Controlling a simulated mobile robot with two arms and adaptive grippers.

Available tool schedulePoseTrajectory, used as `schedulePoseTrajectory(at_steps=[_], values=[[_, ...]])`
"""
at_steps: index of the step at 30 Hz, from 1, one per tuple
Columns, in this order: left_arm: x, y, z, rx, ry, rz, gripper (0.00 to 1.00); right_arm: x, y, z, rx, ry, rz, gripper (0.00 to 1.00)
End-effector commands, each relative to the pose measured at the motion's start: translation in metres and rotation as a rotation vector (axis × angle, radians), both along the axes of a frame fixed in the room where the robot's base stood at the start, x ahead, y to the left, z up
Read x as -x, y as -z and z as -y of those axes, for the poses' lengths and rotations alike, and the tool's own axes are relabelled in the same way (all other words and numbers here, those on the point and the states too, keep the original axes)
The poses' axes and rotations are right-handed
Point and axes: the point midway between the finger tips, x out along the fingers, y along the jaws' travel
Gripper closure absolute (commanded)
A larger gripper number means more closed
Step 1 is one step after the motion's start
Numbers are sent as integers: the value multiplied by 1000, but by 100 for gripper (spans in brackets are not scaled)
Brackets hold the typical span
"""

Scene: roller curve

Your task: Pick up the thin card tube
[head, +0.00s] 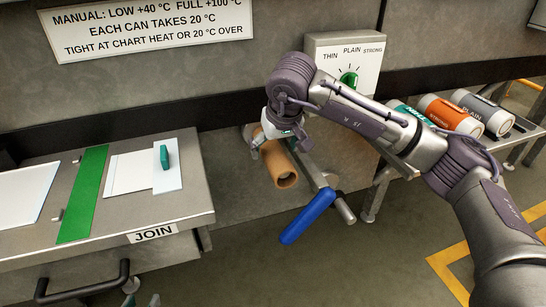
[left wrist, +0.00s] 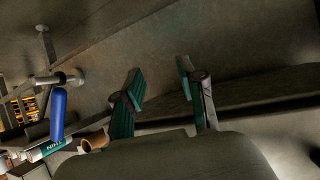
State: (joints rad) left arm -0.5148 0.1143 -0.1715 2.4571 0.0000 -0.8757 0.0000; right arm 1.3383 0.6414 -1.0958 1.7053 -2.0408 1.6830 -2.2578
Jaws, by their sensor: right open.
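In the head view the teal roll marked THIN (head: 399,106) lies at the left end of the rack on the right, partly hidden by my right arm. In the left wrist view its printed side (left wrist: 45,150) shows at lower left. A plain brown card tube (head: 286,176) sits at the roller machine, its open end facing the camera; it also shows in the left wrist view (left wrist: 95,140). My right gripper (head: 285,135) is open just above the brown tube's far end, its fingers partly hidden by the wrist. My left gripper (left wrist: 160,85) is open and empty.
An orange STRONG roll (head: 450,114) and a grey PLAIN roll (head: 482,109) lie beside the teal roll. A blue crank handle (head: 307,217) sticks out in front of the machine. The JOIN table (head: 190,205) stands left; a dial box (head: 345,55) stands behind.

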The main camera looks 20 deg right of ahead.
Motion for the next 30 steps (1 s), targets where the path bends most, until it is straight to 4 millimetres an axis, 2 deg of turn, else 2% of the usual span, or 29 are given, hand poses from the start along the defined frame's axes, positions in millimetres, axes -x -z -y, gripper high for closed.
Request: schedulePoseTrajectory(at_steps=[3,6,14,17,26,30], values=[[-10,-12,5,23,7,95,60,-7,17,-1,0,0,-2,15],[-15,-21,7,35,10,146,60,-10,23,-1,0,1,-1,15],[-17,-25,8,39,11,164,60,-11,24,-1,0,0,0,15],[-17,-25,8,39,10,163,60,-11,24,-1,0,0,0,28],[-17,-25,8,38,10,161,60,-11,24,-1,0,0,0,78],[-17,-25,8,38,10,161,60,-11,24,-1,0,0,1,80]])
